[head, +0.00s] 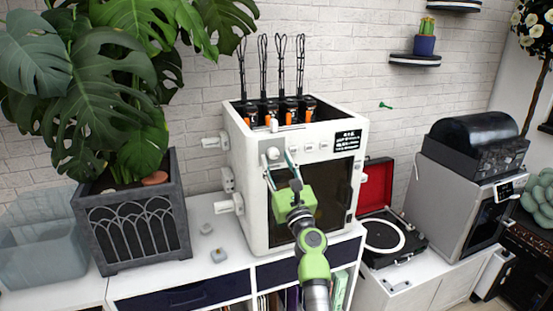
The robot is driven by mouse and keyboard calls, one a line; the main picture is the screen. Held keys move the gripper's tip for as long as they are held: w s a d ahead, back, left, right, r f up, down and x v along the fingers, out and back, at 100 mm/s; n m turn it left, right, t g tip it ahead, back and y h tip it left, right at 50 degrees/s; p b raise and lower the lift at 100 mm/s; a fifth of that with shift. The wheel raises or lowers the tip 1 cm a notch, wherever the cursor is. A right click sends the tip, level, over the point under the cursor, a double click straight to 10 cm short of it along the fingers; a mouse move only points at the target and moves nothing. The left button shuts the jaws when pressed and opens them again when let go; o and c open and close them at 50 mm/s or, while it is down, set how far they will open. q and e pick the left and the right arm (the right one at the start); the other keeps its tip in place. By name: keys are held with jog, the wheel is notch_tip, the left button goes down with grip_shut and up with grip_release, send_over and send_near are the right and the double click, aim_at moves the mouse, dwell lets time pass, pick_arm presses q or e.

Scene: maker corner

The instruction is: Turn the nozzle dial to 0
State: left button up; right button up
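My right gripper (277,157), with a green body, reaches up from below. Its two thin fingers are spread apart, with the tips on either side of the leftmost dial. I cannot tell whether they touch it. My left gripper is not in view.
A potted plant (132,228) in a dark planter and a clear bin (38,245) stand left. White knobs stick out from the printer's left side (215,142). A record player (385,238) and a grey machine (452,205) stand right. Small grey blocks (218,255) lie on the cabinet.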

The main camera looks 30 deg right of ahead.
jog(key=shift+w+d+r, duration=0.1)
jog(key=shift+w+r, duration=0.05)
jog(key=shift+w, duration=0.25)
jog(key=c, duration=1.1)
jog(key=shift+n, duration=0.3)
